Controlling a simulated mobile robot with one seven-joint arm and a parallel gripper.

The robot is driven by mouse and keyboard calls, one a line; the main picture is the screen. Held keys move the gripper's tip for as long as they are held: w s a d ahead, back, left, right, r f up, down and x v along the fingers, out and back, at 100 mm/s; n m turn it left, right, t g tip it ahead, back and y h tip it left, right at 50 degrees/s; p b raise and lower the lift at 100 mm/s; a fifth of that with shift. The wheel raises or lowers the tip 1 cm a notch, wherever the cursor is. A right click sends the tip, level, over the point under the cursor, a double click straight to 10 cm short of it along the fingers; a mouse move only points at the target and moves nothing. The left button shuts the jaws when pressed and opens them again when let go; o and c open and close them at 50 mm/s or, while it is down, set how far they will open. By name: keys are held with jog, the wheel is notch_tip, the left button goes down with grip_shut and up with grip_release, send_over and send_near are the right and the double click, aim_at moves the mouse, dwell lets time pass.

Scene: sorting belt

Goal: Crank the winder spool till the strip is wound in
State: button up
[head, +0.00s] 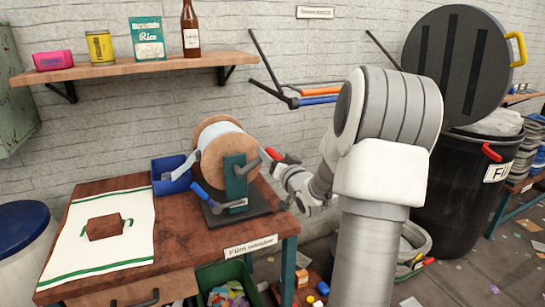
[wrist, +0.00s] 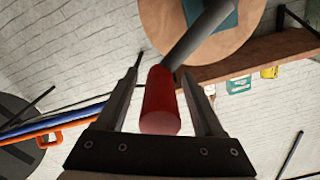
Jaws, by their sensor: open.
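The winder spool (head: 213,163) has round wooden flanges and stands on a teal post (head: 236,180) with a dark base, on the wooden table. A pale strip (head: 180,164) runs from the spool's left side to a blue bin (head: 163,185). The crank's red grip (head: 275,154) points right from a grey arm. In the wrist view the red grip (wrist: 161,103) lies between the fingers of my gripper (wrist: 164,78), which is open around it. The wooden flange (wrist: 200,30) is just beyond. In the head view my gripper (head: 283,170) is small and partly hidden.
A white cloth (head: 75,240) with a brown block (head: 105,227) lies at the table's left. A shelf (head: 130,67) is above. A black barrel (head: 450,180) stands to the right.

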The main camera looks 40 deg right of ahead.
grip_shut()
dwell(0.3)
jog(key=shift+f, duration=0.1)
dwell(1.0)
